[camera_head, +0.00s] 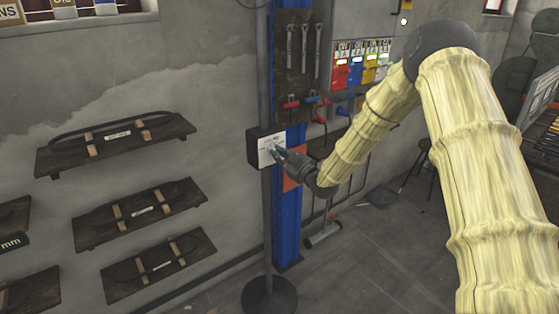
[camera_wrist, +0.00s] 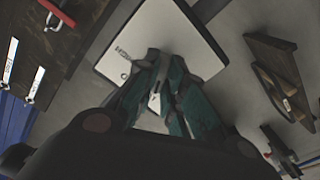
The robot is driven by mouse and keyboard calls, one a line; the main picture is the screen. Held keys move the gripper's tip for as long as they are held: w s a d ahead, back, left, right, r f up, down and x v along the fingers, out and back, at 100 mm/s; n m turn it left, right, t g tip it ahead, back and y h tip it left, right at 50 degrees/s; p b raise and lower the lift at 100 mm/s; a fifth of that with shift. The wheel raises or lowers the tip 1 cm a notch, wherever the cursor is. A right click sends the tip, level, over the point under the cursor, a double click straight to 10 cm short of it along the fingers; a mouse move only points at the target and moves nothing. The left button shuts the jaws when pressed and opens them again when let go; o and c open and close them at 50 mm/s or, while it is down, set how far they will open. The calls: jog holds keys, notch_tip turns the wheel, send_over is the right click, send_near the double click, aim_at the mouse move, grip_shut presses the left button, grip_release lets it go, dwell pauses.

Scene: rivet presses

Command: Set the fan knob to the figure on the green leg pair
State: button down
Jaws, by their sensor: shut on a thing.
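A small box with a white face (camera_head: 267,151) is mounted on a grey pole in the middle of the head view. Its white face (camera_wrist: 190,25) also fills the upper middle of the wrist view. My gripper (camera_head: 277,150) is at this face, with its teal fingers (camera_wrist: 165,85) shut on the fan knob, which they mostly hide. A small pale part shows between the fingers in the wrist view. The knob's setting cannot be read. No green leg pair can be made out.
The pole stands on a round dark base (camera_head: 269,296) before a blue column (camera_head: 287,220). A tool board (camera_head: 297,60) and a panel with coloured blocks (camera_head: 360,65) are behind. Grey floor is clear at lower middle.

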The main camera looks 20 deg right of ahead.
jog(key=shift+m+b, duration=1.7)
jog(key=shift+m, duration=3.2)
jog(key=c, duration=1.5)
grip_release()
jog(key=shift+s, duration=0.1)
jog(key=v, duration=1.2)
jog(key=shift+d, duration=0.1)
